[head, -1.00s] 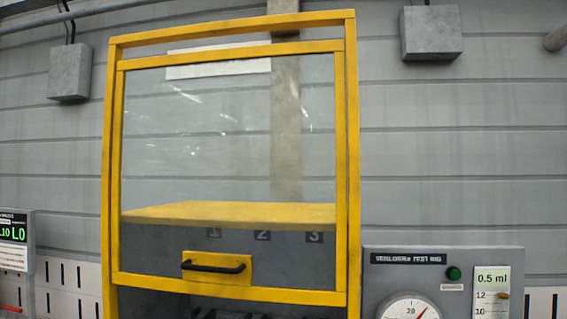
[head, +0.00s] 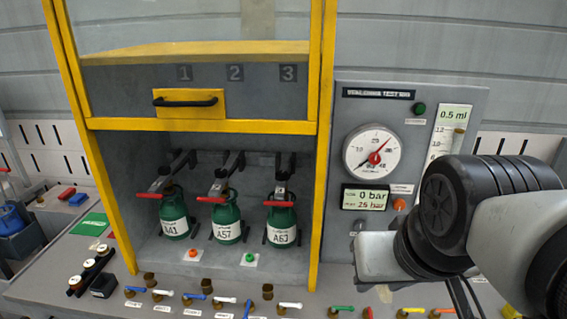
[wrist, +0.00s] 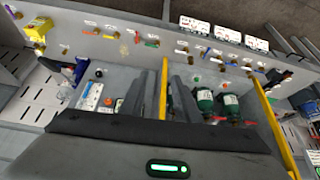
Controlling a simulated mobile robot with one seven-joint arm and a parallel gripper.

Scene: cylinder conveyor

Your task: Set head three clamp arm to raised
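Station three is under the label 3 (head: 288,73) in the yellow-framed test cabinet. Its black clamp arm (head: 286,165) reaches forward from the back wall to the top of the right-hand green cylinder (head: 281,222). It looks lowered, like the two clamp arms to its left. A red lever (head: 280,204) lies level across the cylinder's neck. In the wrist view my gripper (wrist: 163,88) has its two grey fingers apart with nothing seen between them. A yellow cabinet post shows beyond the gap. My fingers are not clearly visible in the head view.
The yellow-framed clear guard (head: 200,126) is up, leaving the cabinet front open below. The yellow right post (head: 323,150) stands between station three and my arm. The gauge panel (head: 407,105) is at right; several coloured valve levers line the bench front.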

